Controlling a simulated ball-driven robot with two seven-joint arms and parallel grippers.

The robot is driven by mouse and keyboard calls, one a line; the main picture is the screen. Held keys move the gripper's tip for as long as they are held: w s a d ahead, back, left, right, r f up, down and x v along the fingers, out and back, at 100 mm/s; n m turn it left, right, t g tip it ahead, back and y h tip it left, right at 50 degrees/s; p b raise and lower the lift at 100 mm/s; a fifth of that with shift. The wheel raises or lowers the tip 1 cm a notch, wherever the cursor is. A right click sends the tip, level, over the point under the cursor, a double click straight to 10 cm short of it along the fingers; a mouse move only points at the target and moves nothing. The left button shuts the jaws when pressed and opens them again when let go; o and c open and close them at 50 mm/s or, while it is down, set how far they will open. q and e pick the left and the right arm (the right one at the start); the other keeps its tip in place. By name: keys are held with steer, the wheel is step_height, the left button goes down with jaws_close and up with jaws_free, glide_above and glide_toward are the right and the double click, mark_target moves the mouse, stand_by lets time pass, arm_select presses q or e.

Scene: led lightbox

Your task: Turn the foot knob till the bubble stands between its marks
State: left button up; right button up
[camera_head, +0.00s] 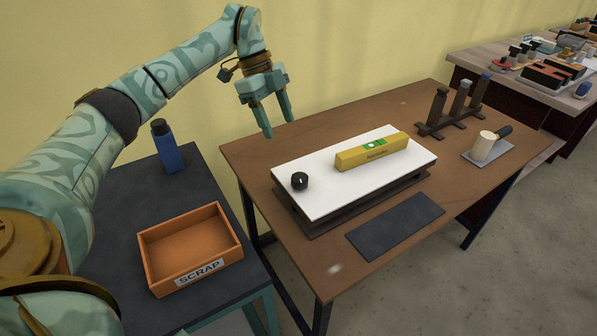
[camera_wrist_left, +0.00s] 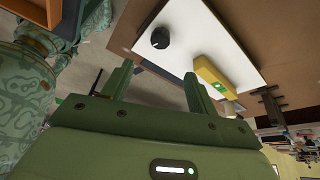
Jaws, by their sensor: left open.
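The foot knob (camera_head: 299,181) is a black round knob with a white mark. It sits on the left end of a white lightbox panel (camera_head: 318,198) on a dark base. A yellow spirit level (camera_head: 389,150) lies on the panel, with a small green vial (camera_head: 374,144); the bubble is too small to place. My left gripper (camera_head: 278,120) is open and empty, above and behind the panel, apart from the knob. In the left wrist view, the knob (camera_wrist_left: 160,38) and level (camera_wrist_left: 222,74) show beyond the fingers (camera_wrist_left: 158,85). My right gripper is not in view.
A dark mat (camera_head: 396,226) lies in front of the lightbox. A dark rack (camera_head: 452,112) and a grey plate with a pale cylinder (camera_head: 484,147) stand right. An orange SCRAP tray (camera_head: 156,242) and blue bottle (camera_head: 167,147) stand on the left table.

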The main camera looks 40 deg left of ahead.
mark_target(299, 177)
arm_select(q)
steer(key=b+x, duration=0.4)
steer(key=x, duration=1)
steer(key=shift+w+d, duration=0.1)
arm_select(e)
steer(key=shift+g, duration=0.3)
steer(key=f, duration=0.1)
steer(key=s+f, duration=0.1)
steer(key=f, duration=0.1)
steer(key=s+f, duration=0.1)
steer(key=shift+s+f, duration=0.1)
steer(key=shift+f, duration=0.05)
arm_select(q)
steer(key=shift+c, duration=0.3)
steer(key=c, duration=0.9)
